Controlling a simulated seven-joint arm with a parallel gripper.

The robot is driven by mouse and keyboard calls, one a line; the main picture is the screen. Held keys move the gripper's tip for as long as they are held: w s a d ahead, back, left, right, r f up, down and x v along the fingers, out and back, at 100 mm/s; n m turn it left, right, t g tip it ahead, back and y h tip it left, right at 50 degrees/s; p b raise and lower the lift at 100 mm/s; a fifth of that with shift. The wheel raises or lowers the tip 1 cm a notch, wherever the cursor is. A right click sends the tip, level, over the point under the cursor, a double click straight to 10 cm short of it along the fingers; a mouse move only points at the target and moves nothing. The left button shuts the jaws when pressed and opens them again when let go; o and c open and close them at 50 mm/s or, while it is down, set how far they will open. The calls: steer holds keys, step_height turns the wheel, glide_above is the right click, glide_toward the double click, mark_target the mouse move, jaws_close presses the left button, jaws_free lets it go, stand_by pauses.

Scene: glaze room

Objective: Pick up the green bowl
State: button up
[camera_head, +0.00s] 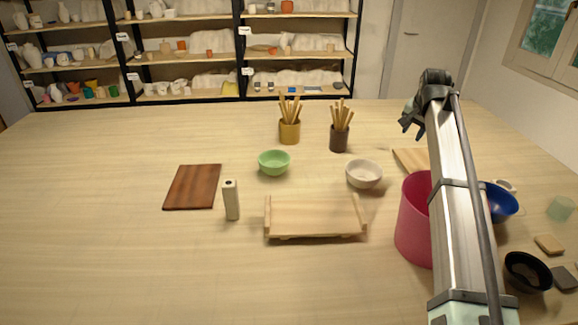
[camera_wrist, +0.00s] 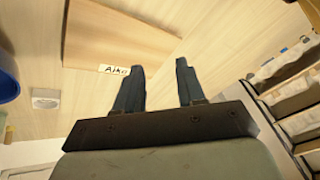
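The green bowl (camera_head: 274,163) stands upright on the table left of the picture's middle in the head view, and it looks empty. It is not visible in the wrist view. My gripper (camera_head: 408,122) is raised above the right part of the table, well to the right of the green bowl and apart from it. In the wrist view my gripper (camera_wrist: 160,68) has its two dark fingers spread with nothing between them.
A white bowl (camera_head: 364,174) stands right of the green bowl. Tool pots (camera_head: 290,132) (camera_head: 339,139) stand behind. A brown board (camera_head: 193,187), a pale upright block (camera_head: 231,200) and a wooden tray (camera_head: 315,216) lie nearer. A pink bin (camera_head: 413,225) stands beside my arm.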

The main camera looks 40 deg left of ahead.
steer(key=s+a+g, duration=0.3)
steer(key=s+a, duration=1.1)
steer(key=a, duration=0.2)
steer(key=g, duration=0.2)
glide_toward(286, 164)
steer(key=shift+n, duration=0.4)
steer(key=x, duration=1)
steer(key=shift+w+a+f, duration=0.15)
steer(key=shift+a+f, duration=0.05)
steer(key=shift+a, duration=0.05)
jaws_close()
